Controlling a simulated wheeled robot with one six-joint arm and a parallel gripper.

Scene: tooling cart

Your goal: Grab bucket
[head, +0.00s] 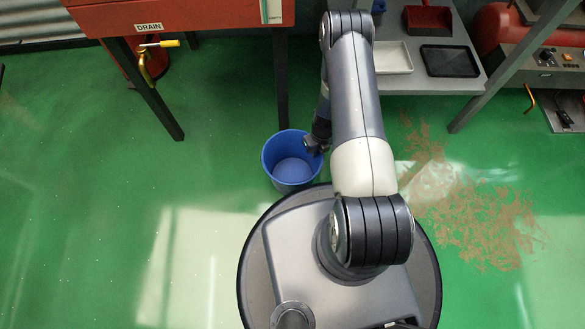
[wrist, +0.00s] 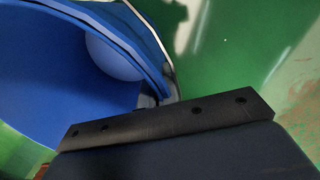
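A blue bucket (head: 272,163) stands upright on the green floor in the head view, just in front of my base. Its inside looks empty. My gripper (head: 312,146) is at the bucket's right rim, partly hidden by my own arm. In the wrist view the bucket (wrist: 45,65) fills the upper left, with its rim running down past the middle. A dark bar of my gripper crosses the lower part of that view. The fingertips are mostly hidden, so I cannot tell whether they are around the rim or only beside it.
A red cabinet on dark legs (head: 162,108) stands behind left, with a yellow-handled drain valve (head: 160,44). A grey shelf (head: 430,82) behind right carries a white tray (head: 392,57) and a black tray (head: 450,61). Brown debris (head: 480,222) lies on the floor at right. The left floor is clear.

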